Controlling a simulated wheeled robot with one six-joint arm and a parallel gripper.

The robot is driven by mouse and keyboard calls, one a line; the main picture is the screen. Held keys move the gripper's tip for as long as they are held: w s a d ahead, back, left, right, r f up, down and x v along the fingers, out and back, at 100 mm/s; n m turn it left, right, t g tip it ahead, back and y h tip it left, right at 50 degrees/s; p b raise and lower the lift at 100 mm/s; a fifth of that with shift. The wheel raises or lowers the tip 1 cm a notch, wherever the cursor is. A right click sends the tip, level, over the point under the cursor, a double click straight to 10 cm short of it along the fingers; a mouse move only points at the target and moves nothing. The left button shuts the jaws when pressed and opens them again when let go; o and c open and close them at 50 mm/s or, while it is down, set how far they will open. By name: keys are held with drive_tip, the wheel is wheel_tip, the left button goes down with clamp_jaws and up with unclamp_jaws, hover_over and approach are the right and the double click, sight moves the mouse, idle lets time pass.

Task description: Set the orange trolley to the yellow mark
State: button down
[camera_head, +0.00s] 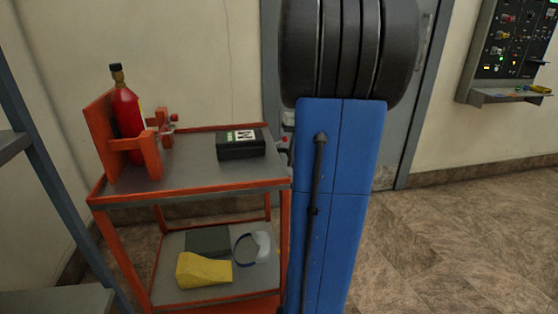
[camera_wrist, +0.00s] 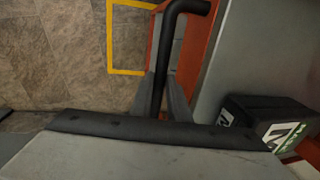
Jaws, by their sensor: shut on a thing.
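The orange trolley (camera_head: 190,193) stands at the left in the head view, with grey upper and lower shelves. Its orange edge and grey top (camera_wrist: 240,50) fill the upper right of the wrist view. My gripper (camera_wrist: 164,84) is shut on the trolley's black handle (camera_wrist: 188,7), a bent bar beside the orange edge. The yellow mark (camera_wrist: 110,40) is an outline on the tiled floor, left of the handle in the wrist view. The trolley hides part of the mark. In the head view my blue arm hides the handle and gripper.
The trolley carries a red cylinder (camera_head: 128,112) in an orange holder and a black box (camera_head: 240,146). A yellow item (camera_head: 203,270) and a clear mask (camera_head: 254,247) lie below. Grey shelving (camera_head: 50,165) stands close left. A control panel (camera_head: 512,45) hangs at right above open floor.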

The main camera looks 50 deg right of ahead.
drive_tip(key=s+d, duration=1.2)
drive_tip(key=d, duration=0.4)
drive_tip(key=shift+d, duration=0.4)
drive_tip(key=c, duration=1.7)
unclamp_jaws()
drive_tip(key=d+r, duration=0.1)
drive_tip(key=r, duration=0.4)
drive_tip(key=s+r, duration=0.1)
drive_tip(key=r, duration=0.5)
drive_tip(key=s+d+r, duration=0.1)
drive_tip(key=r, duration=0.5)
drive_tip(key=shift+d, duration=0.3)
drive_tip(key=shift+s, duration=0.1)
